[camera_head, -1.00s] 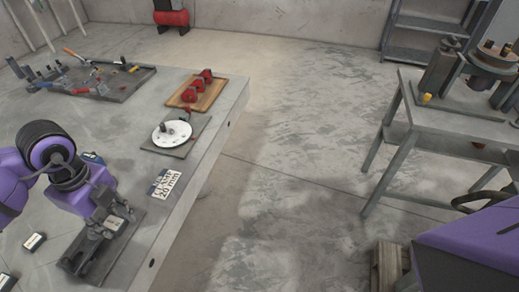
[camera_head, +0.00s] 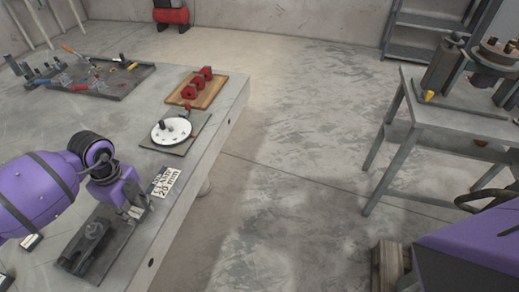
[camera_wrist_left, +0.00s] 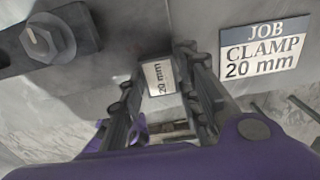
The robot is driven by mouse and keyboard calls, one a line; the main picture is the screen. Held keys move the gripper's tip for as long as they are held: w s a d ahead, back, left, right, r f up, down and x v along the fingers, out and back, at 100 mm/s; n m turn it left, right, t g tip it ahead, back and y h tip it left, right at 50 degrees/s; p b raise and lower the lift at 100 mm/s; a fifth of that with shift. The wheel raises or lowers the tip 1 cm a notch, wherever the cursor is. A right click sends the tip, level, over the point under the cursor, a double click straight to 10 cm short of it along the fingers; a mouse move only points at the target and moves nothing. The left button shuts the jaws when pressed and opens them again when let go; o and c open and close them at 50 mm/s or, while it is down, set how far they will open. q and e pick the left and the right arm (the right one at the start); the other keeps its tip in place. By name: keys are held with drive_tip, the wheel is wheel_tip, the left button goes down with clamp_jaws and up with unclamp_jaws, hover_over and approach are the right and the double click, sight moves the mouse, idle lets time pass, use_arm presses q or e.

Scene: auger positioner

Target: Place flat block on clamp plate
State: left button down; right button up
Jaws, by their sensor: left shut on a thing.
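My left gripper (camera_head: 136,208) is shut on a small flat block with a white "20 mm" label, seen between the fingers in the left wrist view (camera_wrist_left: 159,77). In the head view the gripper hides the block. The gripper is at the far right end of the dark clamp fixture (camera_head: 82,262). I take this fixture for the clamp plate. Its dark bar and bolt with a hex nut (camera_wrist_left: 45,40) show at upper left in the wrist view, apart from the block. I cannot tell whether the block touches anything beneath it. My right gripper is not in view.
A "JOB CLAMP 20 mm" card (camera_head: 165,182) lies just beyond the gripper. A white dial (camera_head: 171,131), a wooden board with red parts (camera_head: 197,92) and a tool tray (camera_head: 95,84) stand farther back. Another labelled block (camera_head: 31,242) is at left. The table edge is close on the right.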

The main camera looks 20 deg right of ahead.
use_arm(q)
drive_tip(key=shift+f, duration=0.1)
drive_tip(key=c, duration=1.3)
unclamp_jaws()
